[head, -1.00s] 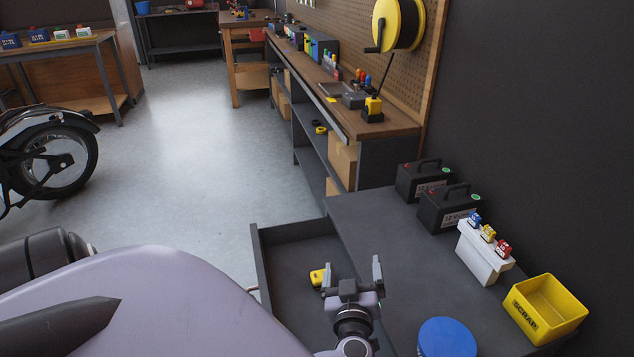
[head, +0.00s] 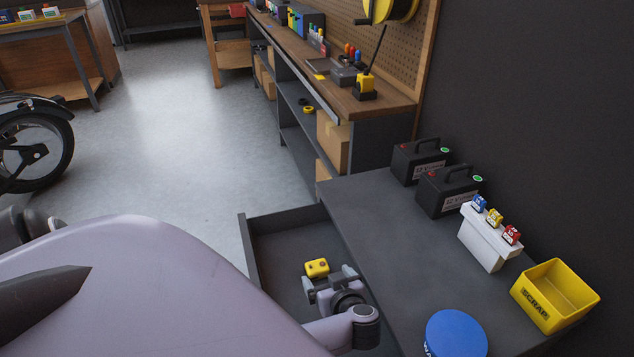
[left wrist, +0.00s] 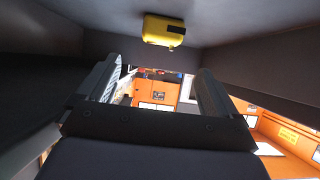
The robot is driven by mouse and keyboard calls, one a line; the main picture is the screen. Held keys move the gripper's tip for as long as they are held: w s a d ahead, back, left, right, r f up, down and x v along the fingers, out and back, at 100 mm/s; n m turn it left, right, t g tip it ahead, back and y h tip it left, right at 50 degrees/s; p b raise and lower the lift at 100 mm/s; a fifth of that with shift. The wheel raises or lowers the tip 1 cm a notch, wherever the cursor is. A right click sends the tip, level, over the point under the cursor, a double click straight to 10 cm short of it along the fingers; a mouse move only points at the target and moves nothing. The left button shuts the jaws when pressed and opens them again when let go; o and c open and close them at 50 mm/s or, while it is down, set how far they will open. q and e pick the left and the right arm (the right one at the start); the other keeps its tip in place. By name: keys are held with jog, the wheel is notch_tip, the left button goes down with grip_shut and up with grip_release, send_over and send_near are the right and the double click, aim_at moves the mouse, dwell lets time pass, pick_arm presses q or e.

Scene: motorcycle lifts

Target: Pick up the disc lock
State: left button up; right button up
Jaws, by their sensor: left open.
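The disc lock (head: 317,268) is a small yellow block with dark marks. It lies on the floor of the open grey drawer (head: 262,262). In the left wrist view the disc lock (left wrist: 164,31) shows at the top, beyond the fingertips, against the drawer floor. My left gripper (head: 330,280) is inside the drawer outline, just on the near side of the lock. Its two fingers are spread and empty, and in the left wrist view the gripper (left wrist: 157,80) has a clear gap to the lock. My right gripper is out of view.
The drawer's walls stand around the gripper, and the grey bench top (head: 390,240) overhangs on the right. On it stand batteries (head: 448,190), a white holder (head: 484,245) with coloured locks, a yellow scrap bin (head: 556,297) and a blue round lid (head: 456,334). Open floor lies left.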

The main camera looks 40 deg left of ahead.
aim_at(317, 264)
pick_arm(q)
jog(key=shift+a+f, duration=0.15)
jog(key=shift+f, duration=0.5)
jog(key=shift+w+a, duration=0.2)
jog(key=shift+a, duration=0.05)
jog(key=b+x, duration=0.1)
jog(key=x, duration=0.5)
jog(key=shift+w+a+f+b, duration=0.15)
jog(key=shift+a+b, duration=0.05)
jog(key=shift+b, duration=0.15)
jog(key=c, duration=1.3)
jog(key=shift+r, duration=0.2)
